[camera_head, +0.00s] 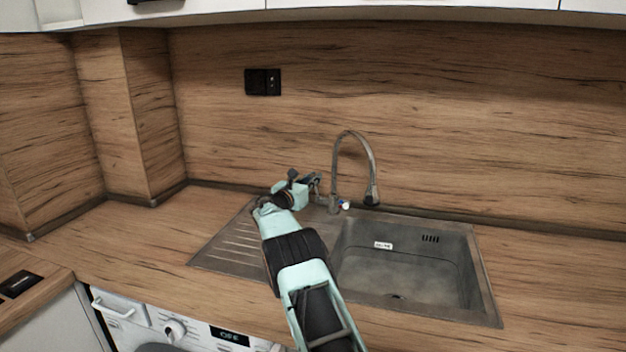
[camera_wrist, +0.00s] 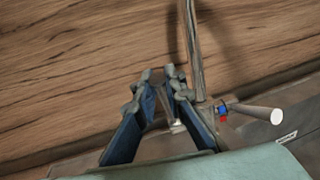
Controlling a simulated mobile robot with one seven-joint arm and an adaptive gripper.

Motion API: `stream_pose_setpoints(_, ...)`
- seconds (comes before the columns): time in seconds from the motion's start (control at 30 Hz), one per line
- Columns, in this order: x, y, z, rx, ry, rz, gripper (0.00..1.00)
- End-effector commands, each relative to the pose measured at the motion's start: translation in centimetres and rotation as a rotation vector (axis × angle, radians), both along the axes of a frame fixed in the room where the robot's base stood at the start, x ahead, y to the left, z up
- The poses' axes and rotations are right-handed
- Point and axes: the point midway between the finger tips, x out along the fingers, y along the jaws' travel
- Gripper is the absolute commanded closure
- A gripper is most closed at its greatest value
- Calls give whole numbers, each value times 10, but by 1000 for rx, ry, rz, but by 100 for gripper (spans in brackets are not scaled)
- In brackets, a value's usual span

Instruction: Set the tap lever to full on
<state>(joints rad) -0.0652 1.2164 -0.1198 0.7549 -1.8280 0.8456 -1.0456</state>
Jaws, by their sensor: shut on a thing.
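The tap (camera_head: 334,185) is a metal column with a tall curved spout, standing behind the sink. Its column also shows in the wrist view (camera_wrist: 194,55), with a small red and blue mark (camera_wrist: 222,111) and a pale-ended cylinder beside it. My gripper (camera_head: 315,182) is just left of the tap column. In the wrist view my gripper's (camera_wrist: 160,78) two dark fingers are closed around a metal part, the tap lever (camera_wrist: 176,125). The fingers hide most of it, so its exact angle is unclear.
The sink basin (camera_head: 440,275) lies right of my arm, and its ribbed drainer (camera_head: 222,248) lies left. A wooden splashback (camera_head: 450,110) stands close behind the tap. A black socket (camera_head: 262,82) is on it. The counter is clear at left and right.

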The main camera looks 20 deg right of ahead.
Motion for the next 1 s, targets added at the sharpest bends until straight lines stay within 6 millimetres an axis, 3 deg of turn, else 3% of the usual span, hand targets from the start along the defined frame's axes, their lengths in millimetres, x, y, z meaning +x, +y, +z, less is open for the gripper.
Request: stream_pose_setpoints(1.0, -16, 13, -18, -117, -170, 2, 100)
